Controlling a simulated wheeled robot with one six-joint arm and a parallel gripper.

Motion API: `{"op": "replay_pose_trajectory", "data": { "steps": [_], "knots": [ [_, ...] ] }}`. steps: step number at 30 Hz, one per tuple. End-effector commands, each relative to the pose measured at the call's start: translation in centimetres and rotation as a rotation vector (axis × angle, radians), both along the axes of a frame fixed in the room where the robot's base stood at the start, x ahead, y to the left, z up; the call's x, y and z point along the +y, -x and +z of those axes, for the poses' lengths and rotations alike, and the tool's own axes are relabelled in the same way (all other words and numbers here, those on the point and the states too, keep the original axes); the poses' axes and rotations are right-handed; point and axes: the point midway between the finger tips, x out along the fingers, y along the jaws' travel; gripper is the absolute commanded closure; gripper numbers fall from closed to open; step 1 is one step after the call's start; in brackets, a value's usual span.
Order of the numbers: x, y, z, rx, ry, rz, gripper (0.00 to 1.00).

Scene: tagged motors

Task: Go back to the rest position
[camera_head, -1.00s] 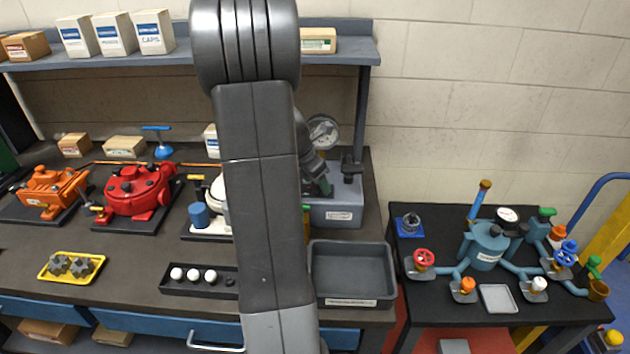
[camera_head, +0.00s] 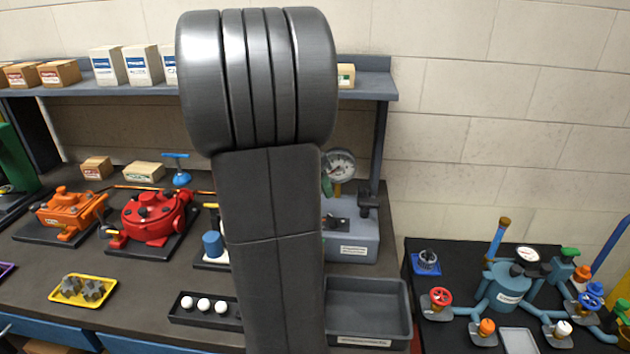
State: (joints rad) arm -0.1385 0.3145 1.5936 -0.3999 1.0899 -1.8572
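My own arm stands upright in the middle of the head view and covers part of the workbench (camera_head: 130,318). My gripper is not visible; the arm links hide it or it is outside the picture. An orange motor (camera_head: 66,212) and a red motor (camera_head: 150,215) sit on dark base plates at the left of the bench. A third unit with a blue cylinder (camera_head: 213,245) is mostly hidden behind my arm.
A yellow tray (camera_head: 84,304) with grey gears, a black holder (camera_head: 185,320) with white balls and an empty grey bin (camera_head: 368,306) are on the bench. A grey gauge unit (camera_head: 352,240) stands behind the bin. A side table (camera_head: 425,285) holds blue pipework with valves.

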Motion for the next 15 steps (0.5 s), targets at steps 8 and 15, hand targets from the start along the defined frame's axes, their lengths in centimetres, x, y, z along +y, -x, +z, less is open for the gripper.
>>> {"op": "replay_pose_trajectory", "data": {
  "steps": [8,15],
  "knots": [
    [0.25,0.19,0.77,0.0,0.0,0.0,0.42],
    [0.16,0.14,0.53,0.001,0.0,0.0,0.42]
  ]
}}
